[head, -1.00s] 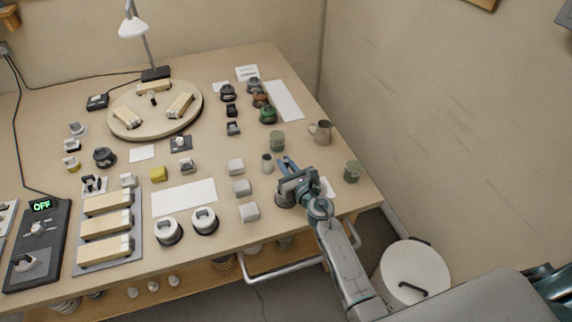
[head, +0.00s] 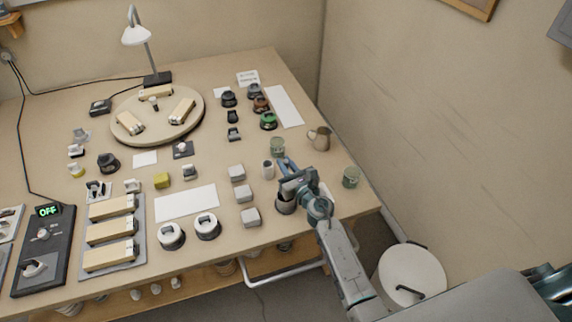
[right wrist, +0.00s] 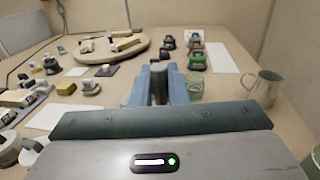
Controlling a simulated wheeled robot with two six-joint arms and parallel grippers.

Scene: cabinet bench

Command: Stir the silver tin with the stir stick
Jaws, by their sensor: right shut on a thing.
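A grey metal tin (head: 285,204), which looks like the silver tin, stands near the bench's front right edge. My right gripper (head: 286,168) is over it and hides much of its top. In the right wrist view, the right gripper (right wrist: 158,84) is shut on a dark grey upright piece (right wrist: 158,82) between its blue fingers. This appears to be the stir stick's handle. Its lower end is hidden, so I cannot tell whether it is inside the tin. My left gripper is not in view.
A small grey cup (head: 267,169) and a green glass (head: 277,146) stand close behind the right gripper. Grey blocks (head: 245,194) stand to the left.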

